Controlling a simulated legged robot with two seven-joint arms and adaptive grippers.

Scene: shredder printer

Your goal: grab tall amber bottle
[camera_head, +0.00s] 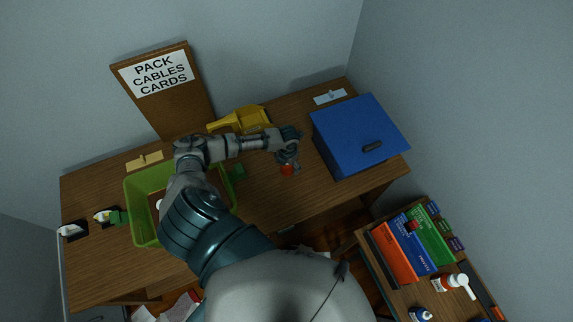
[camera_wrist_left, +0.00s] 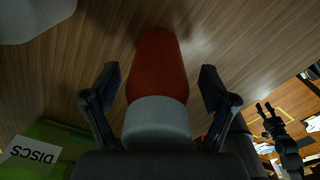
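The amber bottle (camera_wrist_left: 160,75) is orange-red with a wide white cap (camera_wrist_left: 156,120). In the left wrist view it lies between the two fingers of my left gripper (camera_wrist_left: 158,90), with dark gaps of table on both sides. In the head view the bottle (camera_head: 287,169) shows as a small red spot under my left gripper (camera_head: 290,163), near the table's front edge. The left fingers are spread around the bottle and do not visibly touch it. A small dark gripper, apparently my right one (camera_wrist_left: 268,112), shows at the right of the wrist view; its opening is unclear.
A blue box (camera_head: 350,130) stands right of the gripper. A shelf (camera_head: 375,270) with binders and bottles is at lower right. Table between bin and box is mostly clear.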

